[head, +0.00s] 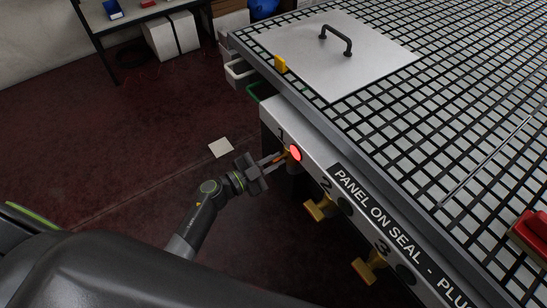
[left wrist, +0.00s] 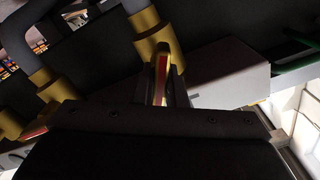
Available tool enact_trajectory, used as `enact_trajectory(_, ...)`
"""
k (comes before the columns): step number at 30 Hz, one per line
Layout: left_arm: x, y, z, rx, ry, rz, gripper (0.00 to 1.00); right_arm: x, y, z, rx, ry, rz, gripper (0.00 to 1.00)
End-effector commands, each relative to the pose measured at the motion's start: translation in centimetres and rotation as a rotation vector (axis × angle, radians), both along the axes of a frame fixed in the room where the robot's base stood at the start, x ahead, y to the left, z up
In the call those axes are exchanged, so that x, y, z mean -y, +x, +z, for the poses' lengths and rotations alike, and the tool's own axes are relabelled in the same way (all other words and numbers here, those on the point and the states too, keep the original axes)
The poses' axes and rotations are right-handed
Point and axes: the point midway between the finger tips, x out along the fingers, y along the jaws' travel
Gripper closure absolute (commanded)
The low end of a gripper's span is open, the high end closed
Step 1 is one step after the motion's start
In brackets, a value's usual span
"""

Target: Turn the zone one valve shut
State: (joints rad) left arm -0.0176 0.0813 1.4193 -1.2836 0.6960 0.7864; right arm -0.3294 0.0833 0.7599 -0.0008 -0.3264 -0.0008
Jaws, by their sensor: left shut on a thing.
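The zone one valve (left wrist: 155,35) is a brass fitting under the table's front panel, seen in the left wrist view. Its lever lies between the fingers of my left gripper (left wrist: 163,80), which are shut on it. In the head view my left gripper (head: 276,159) reaches the panel beside the figure 1 and largely hides this valve. A round red light (head: 295,153) glows there. The lever's exact angle is hard to tell. My right gripper is not in view.
Brass valves two (head: 320,209) and three (head: 369,267) stick out farther along the panel (head: 335,192). The floor to the left is mostly clear.

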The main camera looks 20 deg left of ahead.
Motion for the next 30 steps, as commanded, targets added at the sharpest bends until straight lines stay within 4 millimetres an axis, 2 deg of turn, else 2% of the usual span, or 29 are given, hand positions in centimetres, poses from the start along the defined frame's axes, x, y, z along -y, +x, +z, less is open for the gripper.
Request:
enact_trajectory(3,0.0,-0.1,0.0,0.067,0.086,-0.001,1.0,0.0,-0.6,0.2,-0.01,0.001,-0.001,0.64)
enact_trajectory(18,0.2,-0.2,-0.4,0.36,0.461,-0.002,1.0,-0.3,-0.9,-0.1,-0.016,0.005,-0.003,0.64)
enact_trajectory(30,0.2,-0.2,-0.6,0.556,0.715,-0.002,1.0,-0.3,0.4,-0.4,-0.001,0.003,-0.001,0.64)
